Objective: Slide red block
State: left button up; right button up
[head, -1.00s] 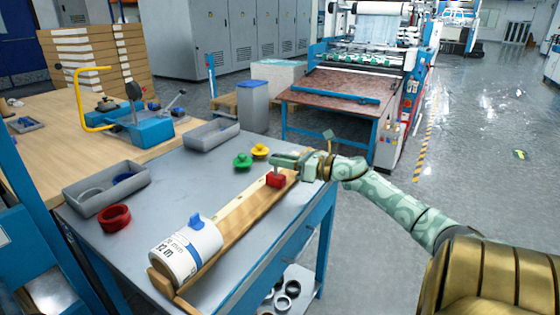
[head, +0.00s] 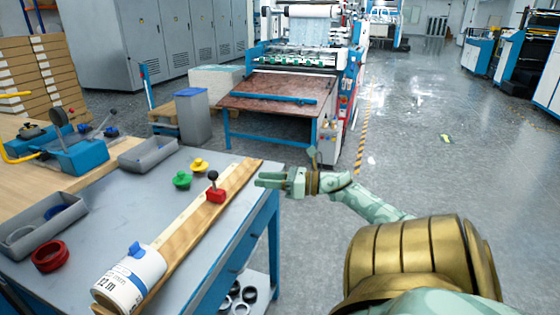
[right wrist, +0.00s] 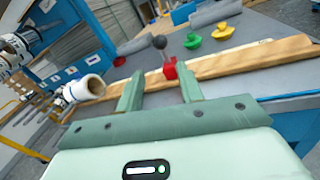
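The red block (head: 215,196) with a black ball knob sits on the wooden board (head: 180,235), nearer its far end. The block also shows in the right wrist view (right wrist: 170,70), beyond and between my fingertips. My right gripper (head: 262,180) is open and empty, to the right of the block and apart from it, by the table's right edge. In the right wrist view its two fingers (right wrist: 160,78) are spread with nothing between them. A white roll (head: 130,278) with a blue clip lies at the board's near end. My left gripper is not in view.
A green knobbed piece (head: 182,180) and a yellow one (head: 199,165) stand left of the board. A red ring (head: 49,256) and grey trays (head: 147,154) lie farther left on the grey table (head: 120,210). Open floor lies right of the table.

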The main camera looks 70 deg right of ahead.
jog(key=v, duration=0.3)
dwell(0.6)
